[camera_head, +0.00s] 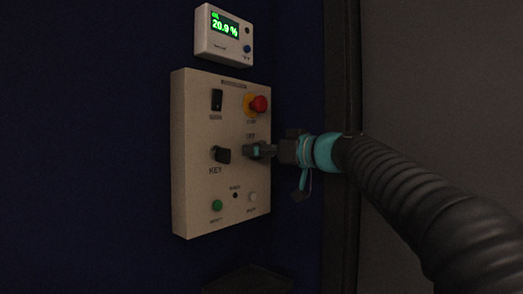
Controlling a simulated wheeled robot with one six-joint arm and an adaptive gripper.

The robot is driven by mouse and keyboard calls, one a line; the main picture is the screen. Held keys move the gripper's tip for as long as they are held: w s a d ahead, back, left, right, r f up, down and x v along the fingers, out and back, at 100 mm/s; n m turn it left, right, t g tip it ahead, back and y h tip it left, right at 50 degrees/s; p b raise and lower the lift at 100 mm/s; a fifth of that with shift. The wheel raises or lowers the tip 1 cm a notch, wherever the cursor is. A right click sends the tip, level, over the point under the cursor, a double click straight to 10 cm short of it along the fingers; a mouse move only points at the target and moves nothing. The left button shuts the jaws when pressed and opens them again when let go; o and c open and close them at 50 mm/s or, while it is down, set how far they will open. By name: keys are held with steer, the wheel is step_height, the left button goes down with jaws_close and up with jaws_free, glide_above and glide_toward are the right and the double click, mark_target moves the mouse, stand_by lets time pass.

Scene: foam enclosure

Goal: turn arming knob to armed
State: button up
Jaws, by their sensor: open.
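A beige control panel (190,195) is fixed to the dark blue wall. It carries a black key knob (221,154) labelled KEY at the middle left. My gripper (256,151) is at the panel's right side, just right of the key knob, with its fingers toward the panel face. The fingers are open, and they overlap the spot below a small label that seems to read OFF. Any knob at that spot is mostly hidden by the fingers. I cannot tell whether the fingers touch a knob or the panel.
A red stop button (260,104) on a yellow base sits above my gripper. A black switch (216,100) is at upper left. A green button (217,205) and a white button (253,197) are below. A display box (224,35) reading 20.9 % hangs above the panel.

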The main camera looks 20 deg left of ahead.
steer(key=c, duration=1.1)
steer(key=shift+m, duration=0.4)
steer(key=m, duration=1.1)
steer(key=shift+w+f, duration=0.1)
steer(key=shift+w, duration=0.05)
steer(key=o, duration=1.1)
steer(key=shift+d, duration=0.1)
